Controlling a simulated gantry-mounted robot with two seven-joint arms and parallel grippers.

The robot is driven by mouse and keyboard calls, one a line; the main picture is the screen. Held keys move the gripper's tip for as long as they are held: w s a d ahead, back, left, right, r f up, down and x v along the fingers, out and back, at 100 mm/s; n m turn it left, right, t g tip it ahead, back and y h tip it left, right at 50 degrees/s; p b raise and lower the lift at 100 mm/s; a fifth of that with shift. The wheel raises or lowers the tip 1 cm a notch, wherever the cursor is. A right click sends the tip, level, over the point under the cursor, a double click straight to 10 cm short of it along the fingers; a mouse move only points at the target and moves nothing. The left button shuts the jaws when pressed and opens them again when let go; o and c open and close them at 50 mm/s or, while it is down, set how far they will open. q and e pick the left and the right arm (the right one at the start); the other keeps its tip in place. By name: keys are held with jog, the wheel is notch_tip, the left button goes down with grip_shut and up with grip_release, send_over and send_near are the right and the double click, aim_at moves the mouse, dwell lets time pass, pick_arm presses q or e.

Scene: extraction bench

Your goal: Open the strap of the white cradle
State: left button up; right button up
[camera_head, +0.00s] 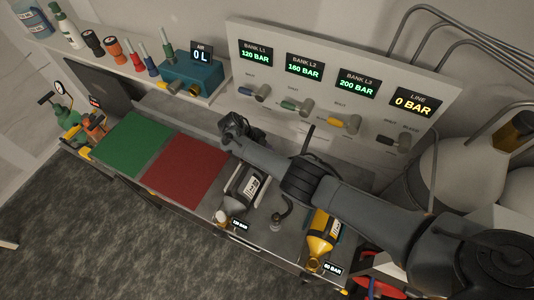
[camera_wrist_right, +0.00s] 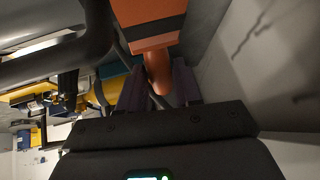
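The white cradle (camera_head: 262,191) stands on the bench in the head view, its pale rail showing beside a dark grey bottle (camera_head: 243,186) tagged 120 BAR. My right arm crosses above it and hides its far end, and I cannot make out the strap in the head view. My right gripper (camera_head: 238,128) is at the back, beyond the bottle. In the right wrist view, its two dark fingers (camera_wrist_right: 159,88) are apart with a rounded orange tab (camera_wrist_right: 157,72) between them. An orange and dark striped band (camera_wrist_right: 152,28) adjoins the tab. I cannot tell whether the fingers grip it.
A yellow bottle (camera_head: 321,236) tagged 80 BAR lies to the right under my arm. A dark curved fitting (camera_head: 281,213) stands between the bottles. A red mat (camera_head: 187,170) and a green mat (camera_head: 132,138) lie left. The valve panel (camera_head: 320,108) stands behind.

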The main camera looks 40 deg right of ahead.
jog(key=shift+o, duration=1.3)
jog(key=shift+r, duration=0.1)
jog(key=shift+w+a+r, duration=0.1)
jog(key=shift+a+r, duration=0.05)
jog(key=b+v, duration=0.2)
jog(key=v, duration=0.8)
jog(key=shift+r, duration=0.15)
